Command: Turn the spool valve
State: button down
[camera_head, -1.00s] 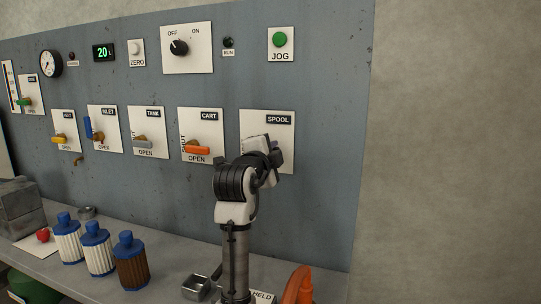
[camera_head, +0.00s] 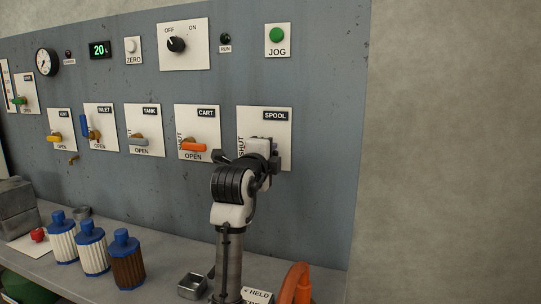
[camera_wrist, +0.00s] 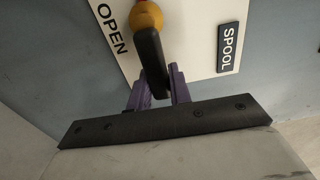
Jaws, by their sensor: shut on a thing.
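The SPOOL plate (camera_head: 281,124) is on the right of the grey panel in the head view. My gripper is in front of its lower part and hides the valve there. In the wrist view the plate (camera_wrist: 190,45) shows with its OPEN and SPOOL labels. The spool valve's black handle (camera_wrist: 151,52) reaches from a yellow hub (camera_wrist: 146,14) down between my gripper's purple fingers (camera_wrist: 158,88). The gripper is shut on this handle.
The CART valve's orange handle (camera_head: 193,147) is close to the left of my gripper. Below, the bench holds bottles with blue caps (camera_head: 126,262), a small metal tray (camera_head: 192,286) and an orange curved object (camera_head: 296,284). Bare wall lies to the right.

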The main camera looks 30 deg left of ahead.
jog(key=c, duration=1.3)
grip_release()
jog(key=b+v, duration=0.2)
jog(key=v, duration=1.2)
jog(key=shift+w, duration=0.1)
jog(key=shift+r, duration=0.15)
